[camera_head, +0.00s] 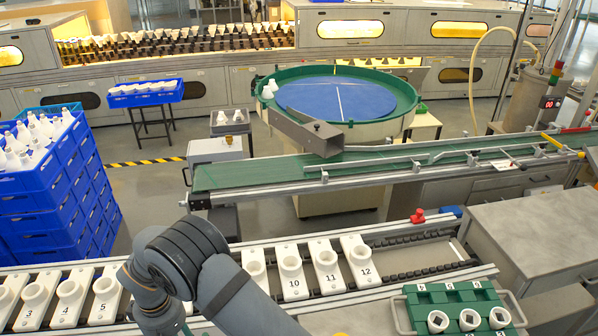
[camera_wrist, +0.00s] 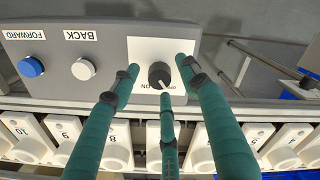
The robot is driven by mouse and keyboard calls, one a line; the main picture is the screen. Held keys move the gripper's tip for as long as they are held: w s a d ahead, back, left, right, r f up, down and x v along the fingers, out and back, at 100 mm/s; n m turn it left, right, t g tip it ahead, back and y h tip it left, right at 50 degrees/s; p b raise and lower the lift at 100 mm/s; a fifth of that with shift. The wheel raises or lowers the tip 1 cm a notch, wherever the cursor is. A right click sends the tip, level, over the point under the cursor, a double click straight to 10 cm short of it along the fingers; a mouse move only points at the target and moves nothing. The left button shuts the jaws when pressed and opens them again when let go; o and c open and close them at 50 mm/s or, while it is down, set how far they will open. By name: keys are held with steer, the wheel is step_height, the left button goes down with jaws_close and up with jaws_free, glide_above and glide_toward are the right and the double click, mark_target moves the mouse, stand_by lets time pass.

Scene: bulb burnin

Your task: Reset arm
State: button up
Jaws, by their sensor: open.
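My gripper (camera_wrist: 160,84) shows in the wrist view as three green fingers, spread open with nothing held between them. A black rotary knob (camera_wrist: 159,74) marked OFF and ON sits on a grey control panel (camera_wrist: 120,45), between the fingertips in the picture. Whether a finger touches the knob is unclear. A blue button (camera_wrist: 30,67) labelled FORWARD and a white button (camera_wrist: 83,69) labelled BACK are to the left on the panel. In the head view my dark grey arm (camera_head: 185,262) crosses the lower left; its gripper is out of sight.
Numbered white socket holders (camera_head: 325,264) line a conveyor rail in front. A green tray (camera_head: 450,299) with white sockets is at lower right. Stacked blue crates (camera_head: 45,205) with white bulbs stand left. A green belt (camera_head: 260,174) and blue turntable (camera_head: 335,97) lie beyond.

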steer(key=m, duration=0.1)
steer(key=m+p, duration=0.1)
steer(key=m, duration=0.1)
steer(key=shift+s+r, duration=0.1)
steer(key=shift+r, duration=0.15)
steer(key=m+p, duration=0.1)
steer(key=m, duration=0.1)
steer(key=shift+m, duration=0.3)
steer(key=m+p, duration=0.4)
steer(key=m, duration=0.1)
steer(key=shift+r+m, duration=0.15)
steer(key=shift+m, duration=0.15)
steer(key=shift+r+m, duration=0.15)
steer(key=shift+m, duration=0.25)
steer(key=shift+r+b, duration=0.95)
steer(key=shift+r, duration=2.6)
